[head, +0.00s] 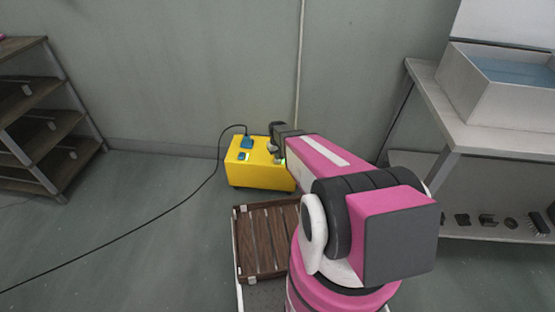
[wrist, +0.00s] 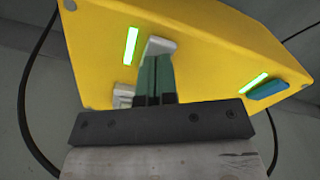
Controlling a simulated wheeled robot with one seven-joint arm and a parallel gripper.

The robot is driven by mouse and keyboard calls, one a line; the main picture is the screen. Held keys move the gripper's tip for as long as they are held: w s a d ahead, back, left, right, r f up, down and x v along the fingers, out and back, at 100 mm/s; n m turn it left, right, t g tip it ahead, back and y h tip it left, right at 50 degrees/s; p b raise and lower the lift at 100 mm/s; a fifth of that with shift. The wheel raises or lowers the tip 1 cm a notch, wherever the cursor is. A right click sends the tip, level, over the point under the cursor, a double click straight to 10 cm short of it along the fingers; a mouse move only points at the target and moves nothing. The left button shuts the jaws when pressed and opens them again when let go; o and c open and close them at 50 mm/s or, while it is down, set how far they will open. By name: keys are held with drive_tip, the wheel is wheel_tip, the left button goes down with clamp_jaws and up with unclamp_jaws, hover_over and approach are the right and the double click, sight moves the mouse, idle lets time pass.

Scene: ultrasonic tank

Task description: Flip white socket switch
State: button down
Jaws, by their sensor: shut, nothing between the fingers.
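A yellow power box (head: 250,178) stands on the floor by the wall, and its face fills much of the wrist view (wrist: 205,50). My gripper is over the right part of the box, and its dark green fingers (wrist: 155,78) are shut and empty. A white part (wrist: 161,46) shows right at the fingertips; I cannot tell whether they touch it. Another white part (wrist: 123,93) shows left of the fingers, partly hidden. A lit green strip (wrist: 131,45) is just left of the fingertips. The switch itself cannot be clearly told from the other white parts.
A second lit green strip (wrist: 253,82) is beside a blue socket part (wrist: 268,89). A black cable (head: 170,209) runs from the blue plug (head: 246,142) across the floor. A brown slatted crate (head: 262,238) is in front. A shelf (head: 500,137) with a white tank (head: 500,85) is right.

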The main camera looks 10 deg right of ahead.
drive_tip(key=shift+f, duration=1.05)
idle(0.7)
drive_tip(key=shift+r, duration=3.5)
drive_tip(key=s+r+m, duration=0.2)
drive_tip(key=s+r, duration=1.7)
drive_tip(key=s, duration=0.2)
drive_tip(key=shift+s+r, duration=0.15)
drive_tip(key=shift+r, duration=0.25)
